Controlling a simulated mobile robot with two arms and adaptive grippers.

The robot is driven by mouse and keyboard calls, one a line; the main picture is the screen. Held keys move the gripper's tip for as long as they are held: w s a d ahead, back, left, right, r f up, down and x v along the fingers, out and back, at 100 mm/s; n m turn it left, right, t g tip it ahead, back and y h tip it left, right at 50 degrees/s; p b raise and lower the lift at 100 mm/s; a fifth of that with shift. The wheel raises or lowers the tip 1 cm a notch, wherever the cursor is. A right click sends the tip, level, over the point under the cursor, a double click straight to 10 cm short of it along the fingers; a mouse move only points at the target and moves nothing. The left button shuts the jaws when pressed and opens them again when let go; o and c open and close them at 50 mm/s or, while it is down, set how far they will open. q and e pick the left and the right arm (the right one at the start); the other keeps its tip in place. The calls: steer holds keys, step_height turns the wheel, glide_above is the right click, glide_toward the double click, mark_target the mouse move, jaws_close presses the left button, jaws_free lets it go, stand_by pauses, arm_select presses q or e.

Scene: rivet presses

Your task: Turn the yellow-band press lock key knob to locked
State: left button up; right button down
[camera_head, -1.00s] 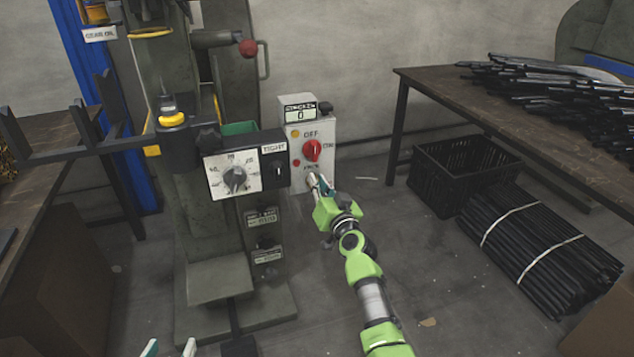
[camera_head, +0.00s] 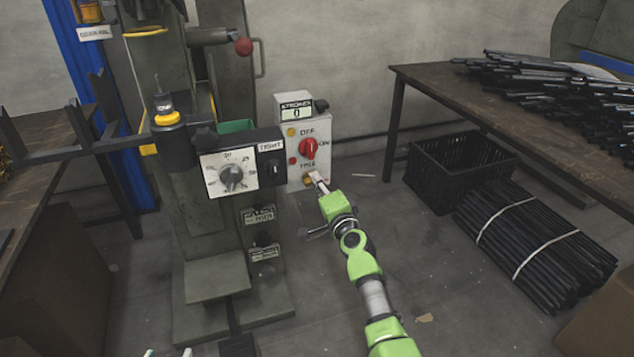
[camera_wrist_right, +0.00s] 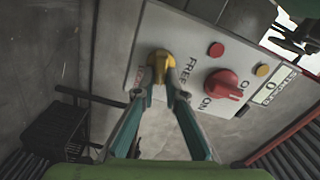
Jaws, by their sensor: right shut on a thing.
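The yellow lock key knob (camera_wrist_right: 160,62) sits low on the grey control box, beside the FREE label; it also shows in the head view (camera_head: 308,180), small and partly covered by the gripper. In the right wrist view my right gripper (camera_wrist_right: 164,84) has its two fingertips closed on the knob, one on each side. In the head view my right gripper (camera_head: 317,179) reaches the box's lower front. The knob's exact pointing is hard to read behind the fingers. Only the tips of my left gripper (camera_head: 168,353) show at the bottom edge, apart and empty.
The box carries a red switch (camera_head: 308,148) with OFF and ON labels and a STROKES counter (camera_head: 297,112) reading 0. A dial panel (camera_head: 230,172) is on the press to the left. A black crate (camera_head: 437,181) and bundled bars (camera_head: 535,240) lie to the right.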

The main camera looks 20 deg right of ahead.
steer(key=shift+d+f+m, duration=0.1)
steer(key=shift+f+m, duration=0.1)
steer(key=shift+m, duration=1.3)
steer(key=c, duration=2.1)
jaws_free()
steer(key=s, duration=1.2)
steer(key=shift+d, duration=0.2)
